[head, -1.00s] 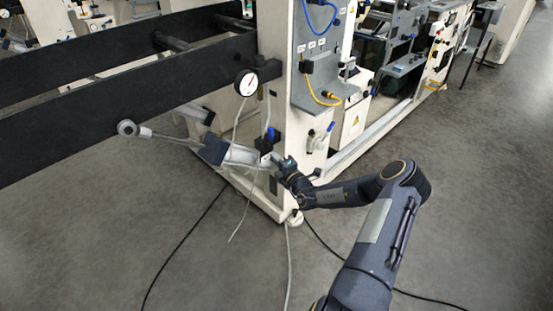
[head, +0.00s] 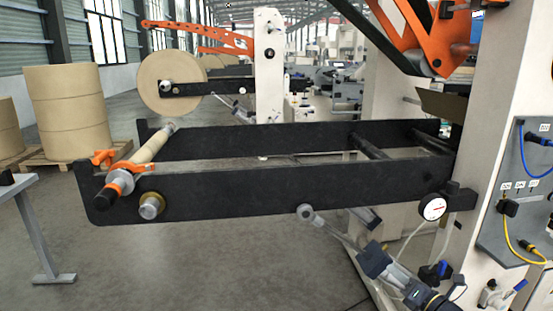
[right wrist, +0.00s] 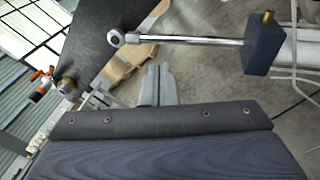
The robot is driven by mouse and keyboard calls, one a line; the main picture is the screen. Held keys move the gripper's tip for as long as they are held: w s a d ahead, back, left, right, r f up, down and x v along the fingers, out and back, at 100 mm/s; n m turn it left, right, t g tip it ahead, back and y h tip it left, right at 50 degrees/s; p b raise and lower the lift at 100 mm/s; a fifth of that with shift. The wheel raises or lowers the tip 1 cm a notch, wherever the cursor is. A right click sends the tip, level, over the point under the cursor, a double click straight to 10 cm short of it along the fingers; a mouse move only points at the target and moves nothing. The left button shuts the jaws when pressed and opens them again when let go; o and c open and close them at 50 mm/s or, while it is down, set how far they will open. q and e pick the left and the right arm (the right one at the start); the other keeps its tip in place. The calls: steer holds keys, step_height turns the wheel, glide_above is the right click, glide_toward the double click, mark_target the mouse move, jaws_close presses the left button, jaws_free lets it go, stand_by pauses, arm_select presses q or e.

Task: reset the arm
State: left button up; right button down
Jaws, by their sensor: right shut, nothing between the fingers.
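My right gripper (head: 414,292) shows at the bottom edge of the head view, beside the pneumatic cylinder (head: 375,262) under the black unwind arm (head: 250,192). In the right wrist view my right gripper (right wrist: 158,80) is shut with nothing between its fingers. The cylinder's rod and eye end (right wrist: 180,39) run across the top of that view, apart from the fingertips. Most of my right arm is below the head view. My left gripper is in neither view.
A shaft with orange parts (head: 135,165) rests across the black arms. Kraft rolls (head: 68,110) stand at the left. Grey floor (head: 220,265) is open at front.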

steer(key=s+a+r+n+g+y, duration=0.2)
steer(key=s+a+r+n+g, duration=0.25)
steer(key=s+a+n, duration=0.55)
steer(key=s+a+r+n+g+y, duration=0.2)
steer(key=s+a+r+n+g, duration=0.3)
steer(key=a+n, duration=0.45)
steer(key=s+d+f+n+g+h, duration=0.1)
steer(key=s+d+f+n+h, duration=0.1)
steer(key=s+n, duration=0.45)
steer(key=s+d+f+n+h, duration=0.1)
steer(key=s+n+h, duration=0.2)
steer(key=s+n, duration=0.3)
steer(key=s+d+f+n+g+h, duration=0.1)
steer(key=s+d+f+n+h, duration=0.1)
steer(key=s+n, duration=0.45)
step_height(320, 180, up, 13)
steer(key=s+p, duration=0.1)
steer(key=p, duration=1.1)
steer(key=shift+s+f+m+h, duration=0.15)
steer(key=shift+s+m+h, duration=0.15)
steer(key=shift+s+m, duration=0.15)
